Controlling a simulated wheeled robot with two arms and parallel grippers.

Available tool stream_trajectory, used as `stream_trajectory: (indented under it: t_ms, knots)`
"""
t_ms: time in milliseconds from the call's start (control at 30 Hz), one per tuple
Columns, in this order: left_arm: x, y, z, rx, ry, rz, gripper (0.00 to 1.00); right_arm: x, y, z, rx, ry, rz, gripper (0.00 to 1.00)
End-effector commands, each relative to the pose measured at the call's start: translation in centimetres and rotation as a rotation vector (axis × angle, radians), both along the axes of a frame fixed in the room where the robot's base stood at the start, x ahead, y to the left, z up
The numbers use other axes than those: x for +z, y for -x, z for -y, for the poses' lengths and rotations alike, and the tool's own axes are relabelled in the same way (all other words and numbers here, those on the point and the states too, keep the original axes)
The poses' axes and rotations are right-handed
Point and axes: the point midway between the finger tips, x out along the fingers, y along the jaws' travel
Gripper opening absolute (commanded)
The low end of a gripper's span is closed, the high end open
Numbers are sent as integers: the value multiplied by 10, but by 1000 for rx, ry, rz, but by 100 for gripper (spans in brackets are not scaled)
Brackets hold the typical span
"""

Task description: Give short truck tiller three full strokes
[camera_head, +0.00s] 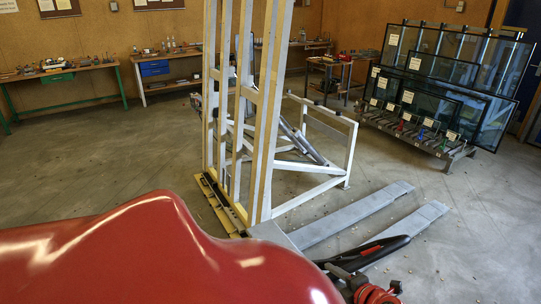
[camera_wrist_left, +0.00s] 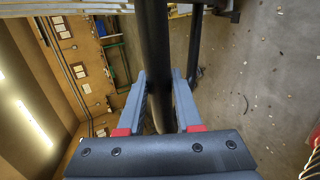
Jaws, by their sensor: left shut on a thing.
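A low grey truck shows in the head view, its two long flat forks (camera_head: 355,214) pointing to the upper right along the floor. My left gripper (camera_wrist_left: 160,78) is shut on a black bar (camera_wrist_left: 153,35), taken to be the tiller, in the left wrist view. The bar passes between the grey fingers with red pads. In the head view a black part with a red stripe (camera_head: 372,250) lies over the near fork. I cannot tell whether it is mine or the tiller's. The grip itself is not clear there. My right gripper is not in view.
A tall pale frame (camera_head: 265,110) stands upright behind the truck. A rack of glass panes (camera_head: 440,80) stands at the back right. Workbenches (camera_head: 65,72) line the back wall. The floor at left and right of the frame is mostly clear, with small specks.

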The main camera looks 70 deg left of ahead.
Motion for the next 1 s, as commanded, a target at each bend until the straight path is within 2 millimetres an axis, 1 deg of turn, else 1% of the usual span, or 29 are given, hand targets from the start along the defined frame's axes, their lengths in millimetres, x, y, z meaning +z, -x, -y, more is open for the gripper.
stream_trajectory:
  t_ms: [33,267,367,467,600,700,833,1000]
  knots:
    - [5,1,-4,1,1,0,0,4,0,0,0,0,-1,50]
    - [3,0,-5,-2,2,-2,0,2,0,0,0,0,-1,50]
    - [8,1,-9,0,2,-1,0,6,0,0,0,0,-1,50]
    - [26,6,-29,7,1,0,0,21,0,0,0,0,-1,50]
    - [54,12,-68,8,-1,2,0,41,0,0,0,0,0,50]
    - [67,15,-90,4,1,0,0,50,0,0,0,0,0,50]
    - [73,16,-104,-1,2,-3,0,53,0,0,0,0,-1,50]
    - [71,15,-106,-4,2,-3,0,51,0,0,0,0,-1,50]
